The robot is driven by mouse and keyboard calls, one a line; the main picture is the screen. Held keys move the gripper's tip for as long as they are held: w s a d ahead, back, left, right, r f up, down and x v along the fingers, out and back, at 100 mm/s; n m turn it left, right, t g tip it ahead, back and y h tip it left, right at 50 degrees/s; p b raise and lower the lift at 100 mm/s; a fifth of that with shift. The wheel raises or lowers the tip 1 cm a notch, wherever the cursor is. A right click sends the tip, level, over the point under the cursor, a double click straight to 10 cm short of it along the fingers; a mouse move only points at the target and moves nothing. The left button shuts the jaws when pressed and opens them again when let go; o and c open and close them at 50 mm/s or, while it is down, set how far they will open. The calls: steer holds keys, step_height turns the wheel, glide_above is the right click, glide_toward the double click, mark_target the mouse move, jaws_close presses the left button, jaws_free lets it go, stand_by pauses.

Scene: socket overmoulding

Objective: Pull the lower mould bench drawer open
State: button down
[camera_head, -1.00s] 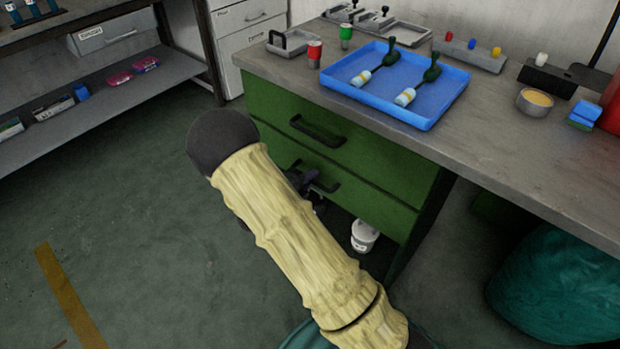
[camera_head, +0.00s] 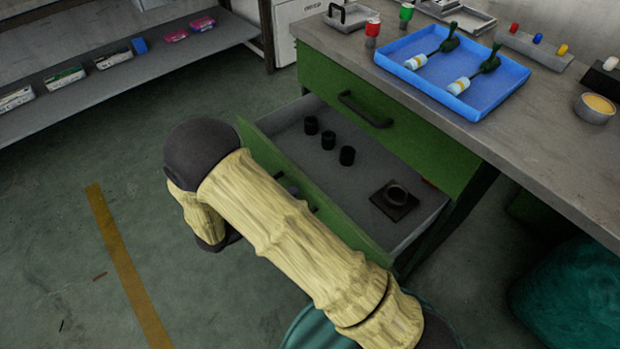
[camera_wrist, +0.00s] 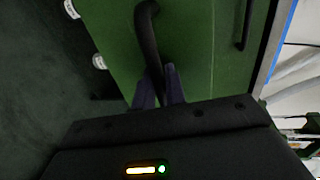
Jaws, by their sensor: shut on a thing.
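The lower mould bench drawer (camera_head: 410,153) stands pulled out from the green bench in the head view. In the wrist view, my gripper (camera_wrist: 160,88) is shut on the black bar handle (camera_wrist: 147,35) of the green drawer front (camera_wrist: 190,50). In the head view my arm hides the gripper, the handle and much of the drawer front.
The bench top (camera_head: 545,130) carries a blue tray (camera_head: 520,82) with two green-handled tools, red and green small cans, and a tin (camera_head: 594,108). A shelf (camera_head: 120,75) stands at the left. A teal rounded object (camera_head: 570,295) is at the lower right. Floor at left is clear.

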steer(key=v, duration=0.2)
steer(key=f+v, duration=0.1)
steer(key=v, duration=0.2)
steer(key=shift+s, duration=0.1)
steer(key=c, duration=1.5)
jaws_free()
steer(key=shift+c, duration=0.2)
steer(key=shift+a, duration=0.1)
steer(key=p+v, duration=0.4)
steer(key=v, duration=1.3)
steer(key=shift+a, duration=0.1)
